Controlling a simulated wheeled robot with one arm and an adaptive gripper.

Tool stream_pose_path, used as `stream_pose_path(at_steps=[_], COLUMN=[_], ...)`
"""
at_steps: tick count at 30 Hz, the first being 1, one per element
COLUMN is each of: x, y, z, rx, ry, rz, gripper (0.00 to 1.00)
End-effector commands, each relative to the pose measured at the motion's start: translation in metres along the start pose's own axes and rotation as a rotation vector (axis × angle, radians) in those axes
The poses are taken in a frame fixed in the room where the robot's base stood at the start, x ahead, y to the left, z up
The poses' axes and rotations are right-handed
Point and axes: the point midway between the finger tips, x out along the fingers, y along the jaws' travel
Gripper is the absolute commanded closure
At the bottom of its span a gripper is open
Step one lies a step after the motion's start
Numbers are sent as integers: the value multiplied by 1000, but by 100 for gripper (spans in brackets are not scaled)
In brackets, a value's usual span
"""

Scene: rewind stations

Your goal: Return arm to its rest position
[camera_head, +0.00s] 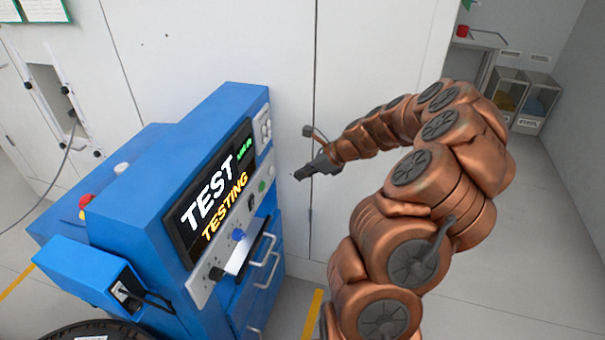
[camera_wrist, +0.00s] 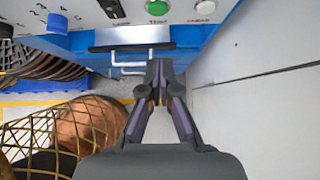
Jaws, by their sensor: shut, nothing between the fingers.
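My gripper (camera_head: 302,175) is at the end of my copper-coloured arm (camera_head: 430,190), which arches in from the right in the head view. The gripper is shut and empty. It hangs in the air just right of the blue test machine (camera_head: 140,215), apart from it as far as I can see. In the wrist view the gripper (camera_wrist: 157,68) points toward the machine's front, below a green button (camera_wrist: 158,7) and a white button (camera_wrist: 205,6). The machine's screen (camera_head: 212,195) reads "TEST" and "TESTING".
White wall panels (camera_head: 215,45) stand behind the machine and gripper. Metal handles (camera_head: 265,248) stick out from the machine's front. Open grey floor (camera_head: 530,220) lies to the right, with storage bins (camera_head: 520,98) beyond. Yellow lines (camera_head: 312,315) mark the floor.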

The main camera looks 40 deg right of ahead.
Motion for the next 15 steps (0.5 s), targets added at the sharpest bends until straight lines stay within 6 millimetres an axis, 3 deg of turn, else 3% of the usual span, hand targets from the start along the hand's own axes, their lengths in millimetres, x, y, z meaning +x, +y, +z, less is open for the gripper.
stream_pose_path(at_steps=[11, 15], x=[0, 3], y=[2, 24], z=[2, 24], rx=[-10, -128], ry=[1, 13], rz=[3, 46], gripper=[100, 100])
